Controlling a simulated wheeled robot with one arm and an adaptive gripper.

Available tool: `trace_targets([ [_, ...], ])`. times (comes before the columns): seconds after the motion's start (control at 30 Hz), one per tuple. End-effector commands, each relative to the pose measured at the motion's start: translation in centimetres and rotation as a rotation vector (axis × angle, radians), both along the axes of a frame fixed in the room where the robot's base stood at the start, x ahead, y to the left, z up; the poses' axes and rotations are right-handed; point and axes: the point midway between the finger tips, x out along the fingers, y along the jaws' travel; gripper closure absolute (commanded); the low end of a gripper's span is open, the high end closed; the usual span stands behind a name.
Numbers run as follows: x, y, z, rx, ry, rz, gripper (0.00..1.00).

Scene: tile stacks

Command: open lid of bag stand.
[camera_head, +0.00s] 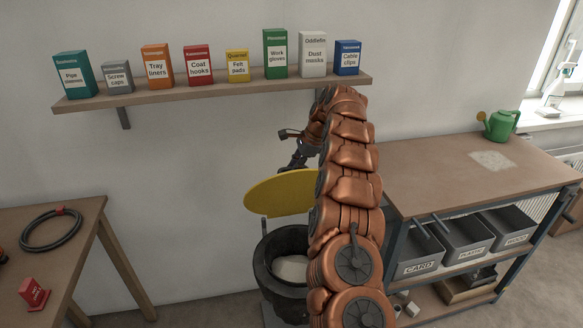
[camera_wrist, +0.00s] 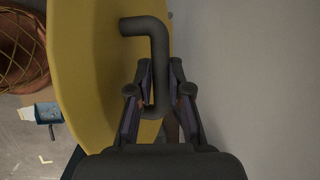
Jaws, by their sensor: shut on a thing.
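The bag stand (camera_head: 281,262) is a dark round frame with a pale bag in it, partly hidden behind my copper arm. Its yellow lid (camera_head: 270,195) is tilted up, clear of the ring. In the wrist view the lid (camera_wrist: 102,70) fills the left half, seen at a steep angle. A dark bent handle (camera_wrist: 158,50) stands off the lid's face. My gripper (camera_wrist: 160,101) has its fingers on both sides of the handle bar and is shut on it. In the head view my gripper (camera_head: 298,158) is small and partly hidden at the lid's upper edge.
A wall shelf (camera_head: 215,88) with several boxes is above. A workbench (camera_head: 460,170) with labelled grey bins (camera_head: 465,238) stands close on the right. A table (camera_head: 60,225) with a coiled hose (camera_head: 50,230) is at left. Wall and floor between table and stand look clear.

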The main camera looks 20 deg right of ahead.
Motion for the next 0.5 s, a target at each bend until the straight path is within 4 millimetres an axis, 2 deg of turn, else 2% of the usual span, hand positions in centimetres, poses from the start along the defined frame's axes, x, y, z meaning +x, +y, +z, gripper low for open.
trace_targets([
  [0.03,-0.18,-0.51,-0.53,-0.005,0.011,-0.007,1.00],
  [0.5,-0.14,-0.16,-0.52,-0.005,0.013,-0.001,1.00],
])
